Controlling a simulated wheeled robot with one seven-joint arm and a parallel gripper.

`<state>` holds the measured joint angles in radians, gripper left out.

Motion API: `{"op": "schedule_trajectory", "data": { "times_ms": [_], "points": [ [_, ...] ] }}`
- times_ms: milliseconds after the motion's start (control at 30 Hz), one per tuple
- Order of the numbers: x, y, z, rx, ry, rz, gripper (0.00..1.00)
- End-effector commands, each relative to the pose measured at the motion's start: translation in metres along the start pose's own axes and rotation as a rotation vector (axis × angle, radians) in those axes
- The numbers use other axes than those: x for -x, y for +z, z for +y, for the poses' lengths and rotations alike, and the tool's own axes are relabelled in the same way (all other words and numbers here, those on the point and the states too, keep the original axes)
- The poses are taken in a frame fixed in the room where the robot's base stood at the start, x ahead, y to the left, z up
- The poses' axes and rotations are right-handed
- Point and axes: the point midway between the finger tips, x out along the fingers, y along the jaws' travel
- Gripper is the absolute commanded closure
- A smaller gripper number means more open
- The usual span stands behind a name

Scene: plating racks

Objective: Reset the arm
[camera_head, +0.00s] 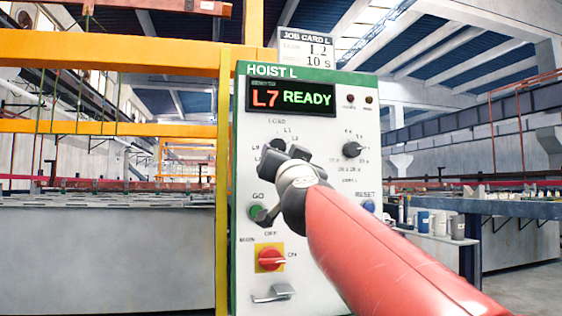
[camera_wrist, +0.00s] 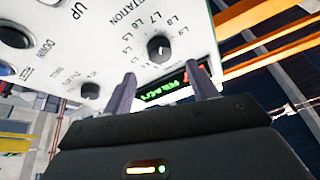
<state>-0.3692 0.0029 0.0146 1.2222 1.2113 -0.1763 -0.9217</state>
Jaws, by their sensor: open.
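My gripper (camera_head: 284,165) is at the end of my red arm, in front of the white HOIST L panel (camera_head: 330,240) with its green border. It covers part of the panel between the upper left knob (camera_head: 277,147) and the green GO button (camera_head: 257,212). In the wrist view my gripper (camera_wrist: 164,84) is open and empty, its two grey fingers apart in front of a lit green display (camera_wrist: 162,92). A white panel with a STATION knob (camera_wrist: 160,48) lies beyond the fingers. I cannot tell whether the fingertips touch it.
The panel's display (camera_head: 291,98) reads L7 READY. A job card (camera_head: 305,50) stands above it. A right knob (camera_head: 351,149), blue RESET button (camera_head: 368,206), red switch (camera_head: 270,258) and metal handle (camera_head: 272,293) surround my arm. An orange frame (camera_head: 110,48) stands left.

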Motion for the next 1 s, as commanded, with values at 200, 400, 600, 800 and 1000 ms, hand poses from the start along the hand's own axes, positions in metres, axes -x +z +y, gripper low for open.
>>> {"op": "schedule_trajectory", "data": {
  "times_ms": [200, 400, 600, 800, 1000],
  "points": [
    [0.017, 0.001, 0.0, 0.0, 0.0, 0.0, 0.42],
    [0.017, 0.0, 0.0, 0.0, 0.0, 0.0, 0.42],
    [0.017, 0.0, 0.0, 0.0, 0.0, 0.0, 0.42],
    [0.029, 0.008, 0.004, 0.031, -0.024, -0.051, 0.42],
    [0.108, 0.076, 0.041, 0.137, -0.071, -0.369, 0.42]
  ]
}}
